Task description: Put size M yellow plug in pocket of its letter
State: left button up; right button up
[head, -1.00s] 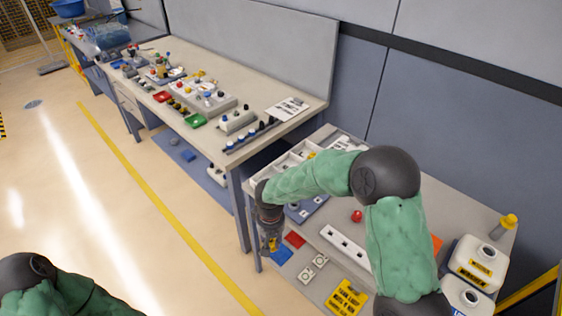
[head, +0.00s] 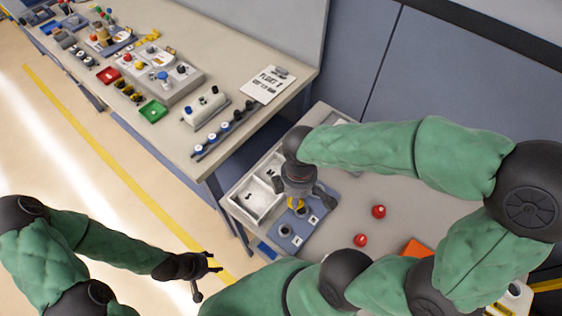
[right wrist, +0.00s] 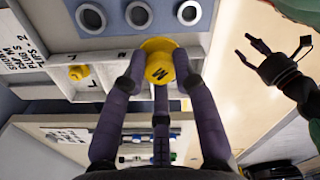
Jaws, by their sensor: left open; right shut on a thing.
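The yellow plug (head: 296,203) is held by my right gripper (head: 298,201), near the boundary between the white pocket tray (head: 236,207) and the blue plate (head: 322,213). In the right wrist view the yellow plug (right wrist: 160,68) shows a dark letter that reads as M or W, and the fingers are shut on it. A smaller yellow plug (right wrist: 78,73) sits in a pocket marked L. The height of the held plug above the surfaces is unclear. My left gripper (head: 206,266) is open and empty over the floor; it also shows in the right wrist view (right wrist: 275,60).
The blue plate has several white-ringed holes (right wrist: 90,17). Two red knobs (head: 379,211) (head: 361,240) stand on the bench to the right, near an orange piece (head: 417,248). A long beige table (head: 190,75) with parts and a sheet (head: 268,85) stands behind.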

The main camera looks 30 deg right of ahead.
jog(key=w+d+f, duration=0.1)
jog(key=w, duration=0.2)
jog(key=w+f+b, duration=0.1)
jog(key=w+f, duration=0.1)
jog(key=w, duration=0.1)
jog(key=w+d+f+b, duration=0.1)
jog(key=w, duration=0.1)
jog(key=shift+w+d+f, duration=0.3)
jog(key=shift+w, duration=0.1)
jog(key=w+f, duration=0.1)
jog(key=f, duration=0.1)
jog(key=w+d+f+b, duration=0.1)
jog(key=w+f, duration=0.1)
jog(key=shift+w+f+b, duration=0.2)
jog(key=shift+w+b, duration=0.1)
jog(key=shift+w+d+f+b, duration=0.1)
jog(key=shift+w+f+b, duration=0.15)
jog(key=shift+f, duration=0.75)
jog(key=shift+w+f+b, duration=0.15)
jog(key=shift+f+b, duration=0.15)
jog(key=shift+f, duration=0.65)
jog(key=shift+f, duration=0.15)
jog(key=o, duration=0.8)
